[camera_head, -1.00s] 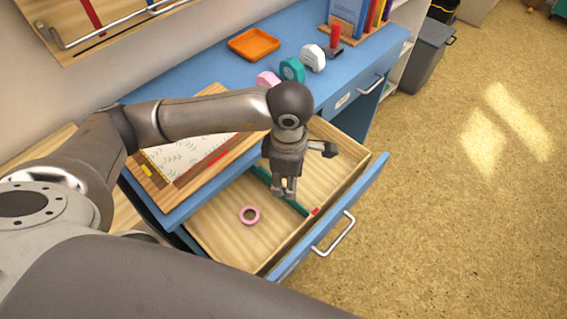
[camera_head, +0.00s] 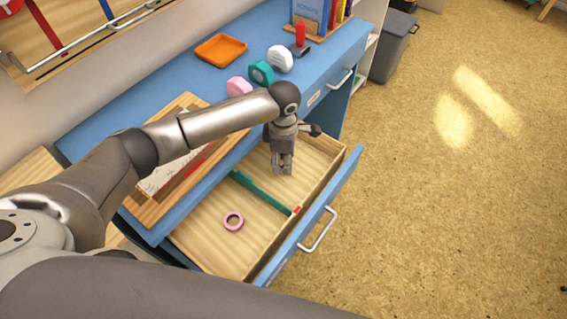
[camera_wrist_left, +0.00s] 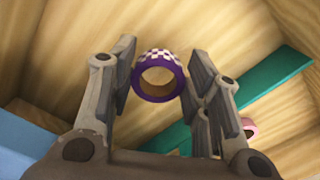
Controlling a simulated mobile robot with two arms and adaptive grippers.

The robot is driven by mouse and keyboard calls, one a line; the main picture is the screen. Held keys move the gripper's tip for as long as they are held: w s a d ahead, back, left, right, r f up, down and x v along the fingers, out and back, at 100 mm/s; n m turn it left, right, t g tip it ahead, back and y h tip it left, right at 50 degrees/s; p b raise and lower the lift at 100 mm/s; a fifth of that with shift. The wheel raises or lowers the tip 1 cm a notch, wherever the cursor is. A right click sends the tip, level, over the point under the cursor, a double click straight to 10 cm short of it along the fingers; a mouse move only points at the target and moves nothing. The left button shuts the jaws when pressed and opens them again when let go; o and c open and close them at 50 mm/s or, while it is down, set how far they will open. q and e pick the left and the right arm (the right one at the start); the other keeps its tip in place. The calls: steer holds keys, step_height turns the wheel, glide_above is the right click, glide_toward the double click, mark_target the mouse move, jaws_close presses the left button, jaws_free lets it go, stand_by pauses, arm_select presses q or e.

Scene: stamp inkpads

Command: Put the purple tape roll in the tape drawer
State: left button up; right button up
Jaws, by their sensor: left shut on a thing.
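My left gripper (camera_head: 283,168) is shut on the purple tape roll (camera_wrist_left: 147,97), which has a white-and-purple checkered band and shows between the fingers in the left wrist view. In the head view the roll is hard to make out. The gripper points down over the far compartment of the open wooden drawer (camera_head: 205,250); its height above the floor is hard to tell. A teal divider (camera_head: 262,193) splits the drawer; it also shows in the wrist view (camera_wrist_left: 270,80). My right gripper is out of view.
The blue desk (camera_head: 190,92) holds an orange tray (camera_head: 221,49), pink (camera_head: 238,87), teal (camera_head: 261,73) and white (camera_head: 280,58) dispensers, a red-handled stamp (camera_head: 300,35) and books. The blue drawer front (camera_head: 335,195) has a metal handle (camera_head: 318,230). Open floor lies to the right.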

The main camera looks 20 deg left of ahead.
arm_select(q)
step_height(320, 180, down, 3)
steer(key=shift+f+p, duration=0.1)
steer(key=shift+p, duration=0.25)
steer(key=shift+w, duration=0.1)
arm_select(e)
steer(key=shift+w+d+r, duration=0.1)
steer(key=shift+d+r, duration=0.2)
arm_select(q)
steer(key=shift+f, duration=0.2)
steer(key=o, duration=0.8)
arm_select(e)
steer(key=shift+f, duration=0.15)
arm_select(q)
steer(key=shift+r, duration=0.15)
